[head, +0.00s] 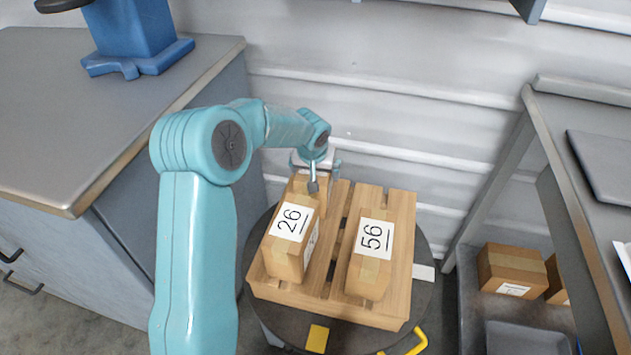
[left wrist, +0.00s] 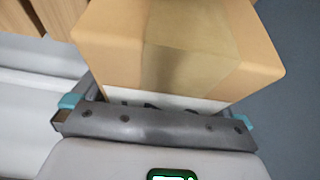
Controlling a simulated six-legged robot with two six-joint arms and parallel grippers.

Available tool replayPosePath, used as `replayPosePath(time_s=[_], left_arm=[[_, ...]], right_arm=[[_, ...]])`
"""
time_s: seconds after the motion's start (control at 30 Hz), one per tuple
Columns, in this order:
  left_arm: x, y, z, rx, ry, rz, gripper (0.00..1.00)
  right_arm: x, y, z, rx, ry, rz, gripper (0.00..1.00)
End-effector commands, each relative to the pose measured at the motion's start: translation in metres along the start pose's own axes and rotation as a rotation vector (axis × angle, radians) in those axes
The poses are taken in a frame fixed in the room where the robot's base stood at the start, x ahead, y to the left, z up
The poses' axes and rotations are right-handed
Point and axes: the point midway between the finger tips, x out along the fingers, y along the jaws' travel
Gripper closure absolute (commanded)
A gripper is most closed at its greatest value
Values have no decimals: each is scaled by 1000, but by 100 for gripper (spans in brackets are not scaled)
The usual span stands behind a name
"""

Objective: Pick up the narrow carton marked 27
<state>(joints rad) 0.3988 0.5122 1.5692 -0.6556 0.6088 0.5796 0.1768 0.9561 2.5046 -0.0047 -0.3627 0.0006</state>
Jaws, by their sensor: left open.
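A brown carton (head: 302,186) stands at the back left of the wooden pallet (head: 339,303), behind the carton marked 26 (head: 285,244), and is partly hidden by my left gripper. No mark 27 is readable in either view. My left gripper (head: 315,170) is open over this back carton. In the left wrist view, a taped carton (left wrist: 180,50) is between the jaws of the left gripper (left wrist: 157,112); the edge of a white label shows, its number hidden. I cannot tell if the jaws touch it. My right gripper is not in view.
The carton marked 56 (head: 368,266) stands at the pallet's right. The pallet rests on a dark round stand (head: 419,300). A grey-topped cabinet (head: 90,130) is at left, a workbench (head: 590,130) at right with cartons (head: 512,266) below. A ribbed wall stands behind.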

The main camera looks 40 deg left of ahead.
Motion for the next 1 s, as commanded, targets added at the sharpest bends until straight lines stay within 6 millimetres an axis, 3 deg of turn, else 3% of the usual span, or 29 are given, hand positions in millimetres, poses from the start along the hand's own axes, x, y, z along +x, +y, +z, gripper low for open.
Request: replayPosePath(time_s=[0.43,0.47,0.63,0.87,1.0], left_arm=[[2,0,0,0,1,0,0],[2,0,0,0,1,0,3],[2,0,1,0,1,0,59],[0,0,-1,0,3,1,61],[-10,0,-5,0,3,1,61]], right_arm=[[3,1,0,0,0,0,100],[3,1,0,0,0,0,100],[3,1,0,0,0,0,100],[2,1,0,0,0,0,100],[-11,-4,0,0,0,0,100]])
